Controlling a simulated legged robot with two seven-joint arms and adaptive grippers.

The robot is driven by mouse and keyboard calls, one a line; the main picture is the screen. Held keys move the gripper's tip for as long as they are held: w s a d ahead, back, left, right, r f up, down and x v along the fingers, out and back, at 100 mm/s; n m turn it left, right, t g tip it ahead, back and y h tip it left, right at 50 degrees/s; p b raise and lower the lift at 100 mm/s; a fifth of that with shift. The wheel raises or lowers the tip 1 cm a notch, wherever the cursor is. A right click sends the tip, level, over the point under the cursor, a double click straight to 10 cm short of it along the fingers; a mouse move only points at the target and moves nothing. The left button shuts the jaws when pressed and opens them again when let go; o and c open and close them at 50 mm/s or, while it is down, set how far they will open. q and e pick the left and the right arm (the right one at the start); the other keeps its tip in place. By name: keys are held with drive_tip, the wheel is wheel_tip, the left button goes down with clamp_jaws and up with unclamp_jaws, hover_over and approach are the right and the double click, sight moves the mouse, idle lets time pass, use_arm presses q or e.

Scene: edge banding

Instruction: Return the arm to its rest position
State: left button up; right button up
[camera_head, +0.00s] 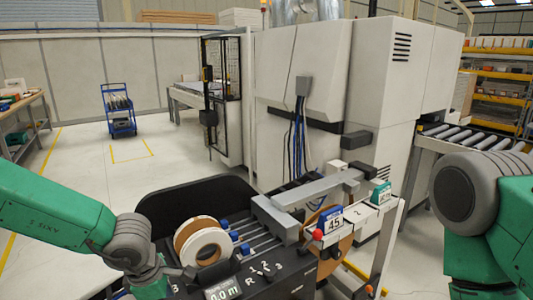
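My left arm (60,215), green with a grey joint, comes in from the left. My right arm (490,235) stands at the right edge, with a large grey joint and green links. Its gripper is outside the frame too. No object shows in the hold of either arm.
The dark unit (185,294) in front of me carries rolls of edge band (208,248) and a display. A big white machine (325,70) stands behind it, with a roller conveyor (470,137) at right. A blue cart (118,108) stands on open floor at left.

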use_arm(q)
drive_tip(key=s+a+f+m+y+b, duration=0.2)
drive_tip(key=s+a+f+m+b, duration=0.2)
drive_tip(key=s+f+m, duration=1.15)
drive_tip(key=s+a+f+m+g+b, duration=0.1)
drive_tip(key=s+f+m, duration=0.4)
drive_tip(key=s, duration=0.9)
wheel_tip(320, 180, down, 2)
drive_tip(key=a+b, duration=0.1)
drive_tip(key=b, duration=0.1)
drive_tip(key=shift+a+m+g+h+b, duration=0.15)
drive_tip(key=shift+m+g+h+b, duration=0.15)
drive_tip(key=shift+m+h, duration=0.1)
drive_tip(key=shift+a+f, duration=0.15)
drive_tip(key=shift+a, duration=0.15)
drive_tip(key=shift+w, duration=0.15)
drive_tip(key=shift+d, duration=0.25)
